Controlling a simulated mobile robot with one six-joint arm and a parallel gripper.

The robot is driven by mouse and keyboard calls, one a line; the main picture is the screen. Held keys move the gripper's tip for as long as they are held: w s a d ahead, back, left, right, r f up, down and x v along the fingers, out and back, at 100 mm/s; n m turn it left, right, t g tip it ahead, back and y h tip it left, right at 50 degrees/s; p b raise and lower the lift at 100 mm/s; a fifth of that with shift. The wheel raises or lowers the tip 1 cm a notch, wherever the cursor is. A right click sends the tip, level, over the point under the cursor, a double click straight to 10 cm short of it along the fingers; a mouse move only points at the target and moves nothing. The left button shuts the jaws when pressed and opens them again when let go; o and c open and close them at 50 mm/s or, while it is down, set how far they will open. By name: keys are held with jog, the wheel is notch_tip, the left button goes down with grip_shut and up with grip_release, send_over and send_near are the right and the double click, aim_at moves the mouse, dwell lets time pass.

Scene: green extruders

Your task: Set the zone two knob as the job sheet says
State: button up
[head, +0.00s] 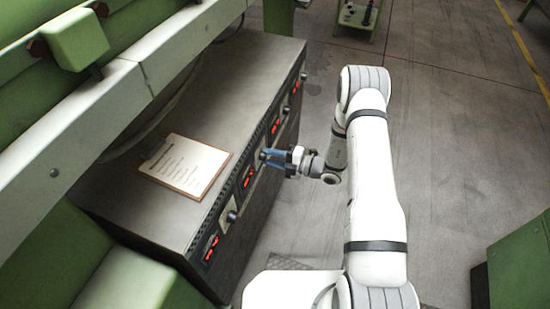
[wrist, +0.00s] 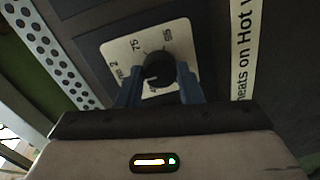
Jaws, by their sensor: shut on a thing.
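The zone two knob (wrist: 158,68) is black and round, on a pale dial plate (wrist: 122,50) on the dark panel. The plate shows a "2" and the numbers 75 and 95; other marks are partly hidden by the knob and fingers. My gripper (wrist: 160,82) is shut on the knob, one blue finger on each side. In the head view my gripper (head: 271,156) reaches the cabinet front from the right. The job sheet (head: 184,164) lies on a clipboard on the cabinet top; its writing is too small to read.
The grey cabinet (head: 230,100) has several red displays, such as one near my gripper (head: 248,177), and another black knob (head: 232,216). Open floor lies right of my arm. A white printed strip (wrist: 244,45) is beside the dial.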

jog(key=shift+s+a+f, duration=0.1)
jog(key=shift+s+f, duration=0.05)
jog(key=shift+s, duration=0.05)
jog(key=o, duration=0.7)
jog(key=shift+o, duration=1.4)
jog(key=shift+w, duration=0.1)
jog(key=v, duration=0.8)
jog(key=shift+o, duration=0.2)
